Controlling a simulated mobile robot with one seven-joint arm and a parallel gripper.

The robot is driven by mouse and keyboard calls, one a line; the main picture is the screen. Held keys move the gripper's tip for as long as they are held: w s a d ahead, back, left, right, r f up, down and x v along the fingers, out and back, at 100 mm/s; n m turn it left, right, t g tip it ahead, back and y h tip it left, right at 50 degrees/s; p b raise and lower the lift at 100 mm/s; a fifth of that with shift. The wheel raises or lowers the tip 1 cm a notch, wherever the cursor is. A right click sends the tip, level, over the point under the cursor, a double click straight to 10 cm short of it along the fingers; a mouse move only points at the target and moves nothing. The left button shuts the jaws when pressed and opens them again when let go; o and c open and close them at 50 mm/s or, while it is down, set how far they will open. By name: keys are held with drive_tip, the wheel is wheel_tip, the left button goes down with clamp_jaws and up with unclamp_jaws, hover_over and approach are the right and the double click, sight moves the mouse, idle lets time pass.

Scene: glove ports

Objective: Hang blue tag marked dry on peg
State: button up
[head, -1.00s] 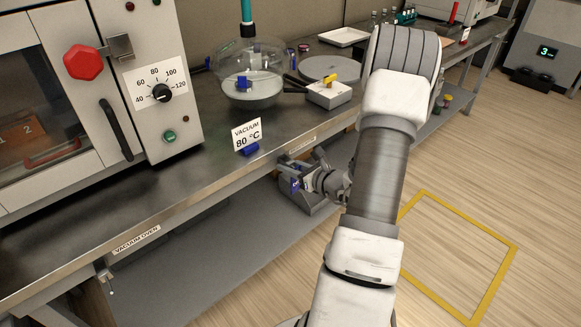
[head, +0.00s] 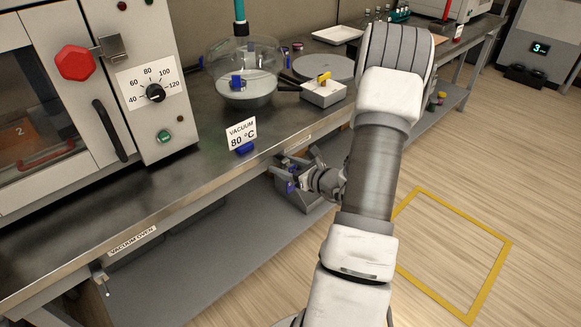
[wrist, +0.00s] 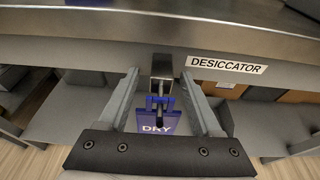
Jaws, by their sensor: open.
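The blue tag (wrist: 157,123) with DRY in white letters shows in the wrist view between the fingers of my gripper (wrist: 159,74). The fingers are open and stand apart from the tag on both sides. A metal block with a short dark peg (wrist: 161,86) sits at the bench edge just beyond. The tag's blue top bar is at the peg and appears to hang from it; the exact contact is hard to see. In the head view my gripper (head: 297,162) is below the bench's front edge, with blue bits (head: 292,184) of the tag showing between grey parts.
The DESICCATOR label (wrist: 227,64) is on the bench edge right of the peg. On the bench stand a glass desiccator (head: 244,80), a white VACUUM 80 °C sign (head: 241,132) and a box with a yellow handle (head: 323,92). A lower shelf (head: 215,240) runs below.

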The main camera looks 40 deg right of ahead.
drive_tip(key=p+v, duration=0.3)
drive_tip(key=v, duration=1.4)
drive_tip(key=shift+s+d+r, duration=0.1)
drive_tip(key=shift+s+r, duration=0.05)
